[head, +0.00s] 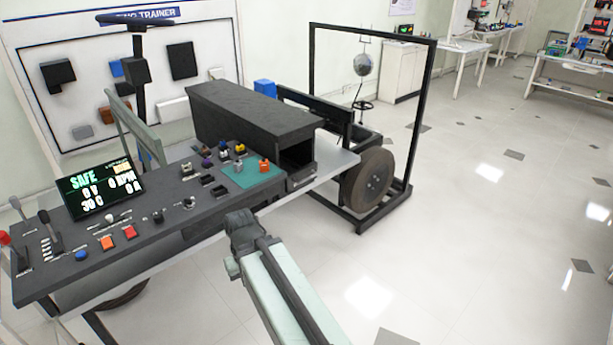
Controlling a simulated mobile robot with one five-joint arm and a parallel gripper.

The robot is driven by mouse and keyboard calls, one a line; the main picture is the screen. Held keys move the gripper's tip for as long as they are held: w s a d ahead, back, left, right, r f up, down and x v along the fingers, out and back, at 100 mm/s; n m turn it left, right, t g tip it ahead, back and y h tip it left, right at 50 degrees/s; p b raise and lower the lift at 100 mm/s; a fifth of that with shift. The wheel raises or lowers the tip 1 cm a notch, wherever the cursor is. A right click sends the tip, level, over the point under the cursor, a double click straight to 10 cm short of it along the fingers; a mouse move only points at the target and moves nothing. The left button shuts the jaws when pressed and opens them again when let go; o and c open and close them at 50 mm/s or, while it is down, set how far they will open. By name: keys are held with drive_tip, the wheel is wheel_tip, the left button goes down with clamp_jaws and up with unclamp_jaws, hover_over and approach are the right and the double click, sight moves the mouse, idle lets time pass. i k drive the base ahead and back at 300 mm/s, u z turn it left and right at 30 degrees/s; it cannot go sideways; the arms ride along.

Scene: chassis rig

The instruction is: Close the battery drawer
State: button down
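A long black battery box (245,108) sits at the right part of the bench. Its end facing me shows a dark opening. Below the opening is a low black drawer front (302,180) with small pale lettering. How far the drawer stands out, and what is inside, I cannot tell. My arm reaches up from the bottom of the head view. My gripper (238,222) is near the bench's front edge, left of and nearer than the drawer front, apart from it. I see nothing held, but its fingers are too small and dark to read.
A black control panel (120,232) with buttons, levers and a lit screen (99,187) fills the bench's left. A teal mat (252,181) with small connectors lies beside the drawer. A wheel (368,180) and black frame (431,110) stand right. The floor right is clear.

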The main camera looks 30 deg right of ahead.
sight(297, 175)
drive_tip(key=i, duration=0.85)
